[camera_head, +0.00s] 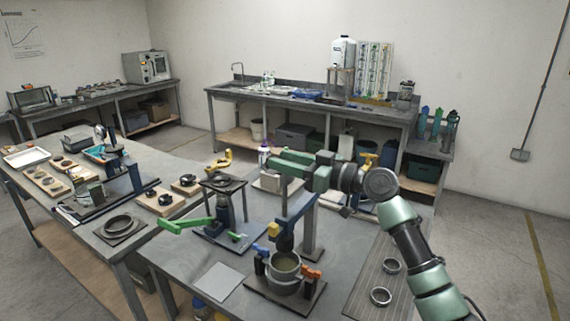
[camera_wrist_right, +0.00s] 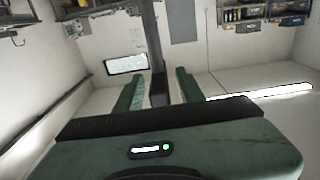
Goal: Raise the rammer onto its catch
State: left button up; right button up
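My right gripper (camera_head: 281,163) reaches in from the right, above the compaction stand. Its green fingers are apart in the right wrist view (camera_wrist_right: 158,92), with a dark upright bar (camera_wrist_right: 152,35) showing between them and gaps on both sides. I cannot tell whether that bar is the rammer. In the head view the dark rammer (camera_head: 285,238) stands low over a round mould (camera_head: 285,267), its top partly hidden by my gripper. A yellow piece (camera_head: 273,229) sits beside the rammer. My left gripper does not show.
A stand with a green lever (camera_head: 184,225) is left of the mould. Orange (camera_head: 311,272) and blue (camera_head: 260,249) clamps flank the mould. Two metal rings (camera_head: 381,296) lie on a ribbed mat (camera_head: 362,283) at right. A grey plate (camera_head: 217,281) lies front left.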

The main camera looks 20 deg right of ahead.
jog(key=shift+a+f, duration=0.1)
jog(key=shift+s+f, duration=0.1)
jog(key=b+v, duration=0.4)
jog(key=v, duration=0.3)
jog(key=shift+s+d, duration=0.2)
jog(key=shift+d, duration=0.1)
dwell(0.5)
